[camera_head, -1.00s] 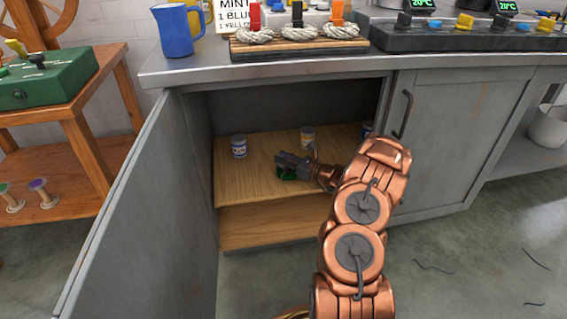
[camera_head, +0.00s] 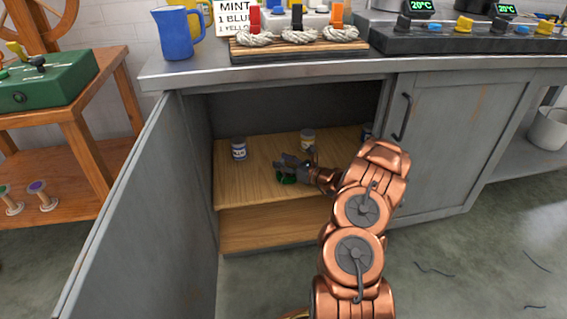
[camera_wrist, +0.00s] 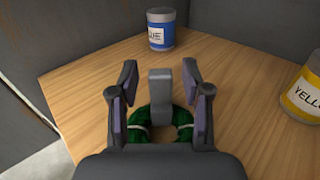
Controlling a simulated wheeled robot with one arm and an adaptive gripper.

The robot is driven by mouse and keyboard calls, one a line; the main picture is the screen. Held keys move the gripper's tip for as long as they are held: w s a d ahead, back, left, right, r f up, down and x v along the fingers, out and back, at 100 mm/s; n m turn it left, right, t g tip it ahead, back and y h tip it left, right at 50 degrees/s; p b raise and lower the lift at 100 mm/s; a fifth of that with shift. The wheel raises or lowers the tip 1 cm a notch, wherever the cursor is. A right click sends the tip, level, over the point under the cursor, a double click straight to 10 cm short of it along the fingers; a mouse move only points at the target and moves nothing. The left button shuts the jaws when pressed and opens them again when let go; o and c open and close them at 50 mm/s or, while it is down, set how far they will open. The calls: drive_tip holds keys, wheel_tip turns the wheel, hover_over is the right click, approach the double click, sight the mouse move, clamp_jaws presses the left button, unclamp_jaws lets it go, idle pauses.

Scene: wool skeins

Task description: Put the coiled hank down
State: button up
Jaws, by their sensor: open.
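The coiled hank (camera_head: 288,180) is dark green and lies on the wooden shelf (camera_head: 245,185) inside the open cabinet. In the wrist view the hank (camera_wrist: 183,120) shows as a ring with pale ties on its sides, partly hidden by my gripper. My gripper (camera_head: 284,164) is open, low over the hank. In the wrist view its fingers (camera_wrist: 160,72) stand spread on both sides of the coil. Whether any finger still touches the hank I cannot tell.
A blue-labelled jar (camera_head: 239,150) stands at the shelf's left, a yellow-labelled jar (camera_head: 307,140) behind my gripper, and another jar (camera_head: 366,131) at the right, partly hidden. The open cabinet door (camera_head: 150,215) bounds the left. Bare shelf lies around the hank.

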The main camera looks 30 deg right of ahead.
drive_tip(key=shift+s+d+r, duration=0.15)
drive_tip(key=shift+s+r, duration=0.05)
drive_tip(key=shift+s, duration=0.05)
drive_tip(key=p+v, duration=0.5)
drive_tip(key=v, duration=0.5)
drive_tip(key=shift+r, duration=0.1)
drive_tip(key=shift+v, duration=0.75)
